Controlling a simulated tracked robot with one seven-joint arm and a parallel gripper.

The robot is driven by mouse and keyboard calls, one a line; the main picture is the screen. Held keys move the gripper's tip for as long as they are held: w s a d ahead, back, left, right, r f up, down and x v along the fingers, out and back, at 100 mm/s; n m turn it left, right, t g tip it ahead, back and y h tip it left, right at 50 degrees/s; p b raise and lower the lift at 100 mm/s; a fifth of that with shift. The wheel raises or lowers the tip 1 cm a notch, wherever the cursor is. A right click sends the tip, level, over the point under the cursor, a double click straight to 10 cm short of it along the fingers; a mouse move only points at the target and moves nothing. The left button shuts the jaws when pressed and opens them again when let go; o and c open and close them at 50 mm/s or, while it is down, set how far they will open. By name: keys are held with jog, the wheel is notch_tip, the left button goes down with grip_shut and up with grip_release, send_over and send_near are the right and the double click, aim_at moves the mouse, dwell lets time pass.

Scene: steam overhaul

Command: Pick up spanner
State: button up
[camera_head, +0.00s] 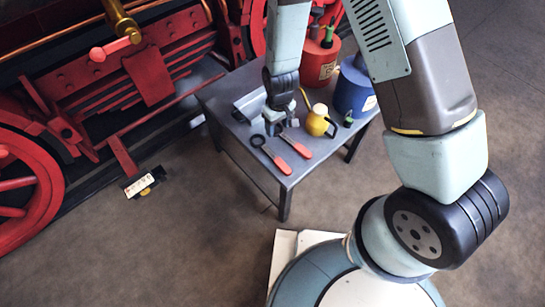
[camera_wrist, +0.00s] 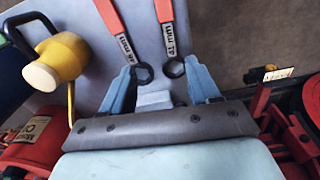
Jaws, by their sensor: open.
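Two spanners with red handles lie side by side on the grey table. In the head view, one spanner (camera_head: 277,160) has its dark ring end toward the left, and the other spanner (camera_head: 297,146) has its head by my gripper (camera_head: 277,120). In the wrist view my gripper (camera_wrist: 160,72) is open. The ring heads of the left spanner (camera_wrist: 118,38), marked about 46 mm, and the right spanner (camera_wrist: 169,38), whose marking is hard to read, both appear between the fingers. Whether the fingers touch either spanner cannot be told.
A yellow can (camera_head: 317,122) with a black handle stands right of my gripper. A small green-topped bottle (camera_head: 348,120), a blue container (camera_head: 352,92) and a red container (camera_head: 318,65) stand behind. A shallow tray (camera_head: 243,108) lies left.

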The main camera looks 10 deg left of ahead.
notch_tip(320, 180, down, 3)
jog(key=s, duration=0.1)
send_over(274, 156)
jog(key=f, duration=0.8)
jog(key=shift+d+f, duration=0.1)
jog(key=shift+d, duration=0.15)
jog(key=shift+a+f, duration=0.15)
jog(key=shift+f, duration=1.2)
jog(key=shift+a+f, duration=0.15)
jog(key=shift+f, duration=1.15)
jog(key=shift+c, duration=0.2)
grip_shut()
